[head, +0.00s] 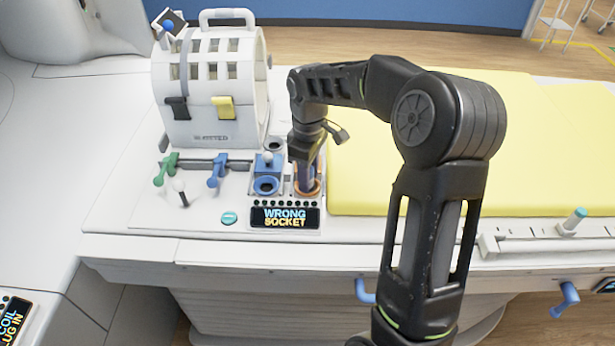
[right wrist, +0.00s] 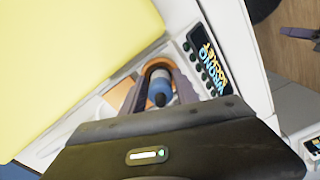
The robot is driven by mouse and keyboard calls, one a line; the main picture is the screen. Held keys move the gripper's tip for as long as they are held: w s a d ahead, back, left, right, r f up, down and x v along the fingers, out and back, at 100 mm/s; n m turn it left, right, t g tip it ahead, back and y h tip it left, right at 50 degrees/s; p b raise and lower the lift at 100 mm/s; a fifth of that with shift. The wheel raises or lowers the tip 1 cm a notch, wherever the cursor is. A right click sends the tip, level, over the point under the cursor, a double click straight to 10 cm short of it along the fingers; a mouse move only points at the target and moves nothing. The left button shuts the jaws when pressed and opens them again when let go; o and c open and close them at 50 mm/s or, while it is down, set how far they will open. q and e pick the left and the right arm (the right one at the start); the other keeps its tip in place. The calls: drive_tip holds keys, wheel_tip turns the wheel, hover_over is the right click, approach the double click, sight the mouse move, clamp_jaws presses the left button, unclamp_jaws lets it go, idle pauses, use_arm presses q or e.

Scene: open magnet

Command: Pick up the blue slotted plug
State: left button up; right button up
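The blue slotted plug (right wrist: 160,88) stands in an orange-ringed socket (head: 308,194), seen from above in the right wrist view. My right gripper (head: 306,172) reaches down over this socket in the head view and hides most of the plug. In the right wrist view its two fingers (right wrist: 160,84) stand on either side of the plug, with small gaps showing beside it, so it looks open around the plug. My left gripper is not in view.
A blue-ringed socket (head: 266,185) sits just left of the orange one. A display (head: 285,217) in front reads "WRONG SOCKET". A white head coil (head: 208,85) stands behind, levers (head: 217,170) lie to the left, and a yellow pad (head: 350,165) lies to the right.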

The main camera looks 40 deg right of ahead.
drive_tip(key=shift+c, duration=0.4)
clamp_jaws()
idle(0.4)
